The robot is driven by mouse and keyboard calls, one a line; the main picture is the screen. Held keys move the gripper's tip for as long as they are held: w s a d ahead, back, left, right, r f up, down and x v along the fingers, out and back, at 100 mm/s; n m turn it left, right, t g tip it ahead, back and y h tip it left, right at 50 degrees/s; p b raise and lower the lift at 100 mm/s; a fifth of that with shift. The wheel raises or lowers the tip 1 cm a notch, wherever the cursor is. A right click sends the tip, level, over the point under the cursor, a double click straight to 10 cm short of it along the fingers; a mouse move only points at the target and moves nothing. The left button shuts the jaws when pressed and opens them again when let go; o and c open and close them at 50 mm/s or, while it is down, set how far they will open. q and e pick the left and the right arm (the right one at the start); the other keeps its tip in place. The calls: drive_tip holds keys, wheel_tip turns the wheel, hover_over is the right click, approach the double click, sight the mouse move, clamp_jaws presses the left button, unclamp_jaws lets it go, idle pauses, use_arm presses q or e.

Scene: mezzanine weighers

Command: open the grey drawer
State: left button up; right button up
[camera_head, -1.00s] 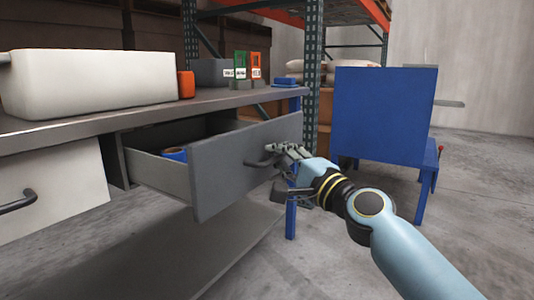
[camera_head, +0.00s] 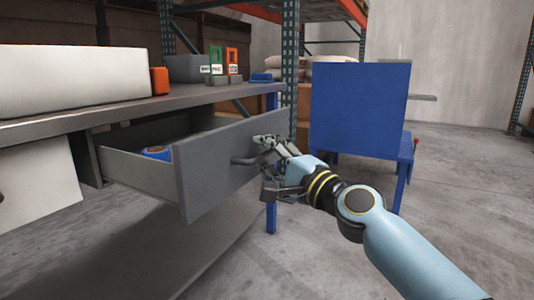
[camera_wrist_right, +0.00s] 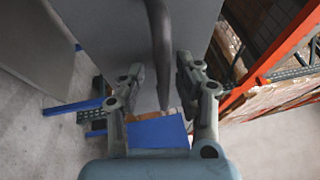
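The grey drawer (camera_head: 215,165) is pulled out from under the grey workbench. Its front panel faces right and its side wall and inside show. A dark curved handle (camera_head: 243,160) is on the front; it also shows in the right wrist view (camera_wrist_right: 161,45). My right gripper (camera_head: 271,166) is at the handle. In the right wrist view its two fingers (camera_wrist_right: 160,75) are spread, with the handle between them and small gaps at both sides. A blue and orange round item (camera_head: 157,153) lies in the drawer. My left gripper is not in view.
A white bin (camera_head: 70,82), an orange block (camera_head: 159,81) and a grey box (camera_head: 188,68) stand on the workbench top (camera_head: 120,110). A blue panel on a stand (camera_head: 358,108) is behind my right arm. Floor at right is clear.

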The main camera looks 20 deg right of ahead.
drive_tip(key=v, duration=0.7)
drive_tip(key=shift+s, duration=0.25)
drive_tip(key=shift+d, duration=0.1)
idle(0.4)
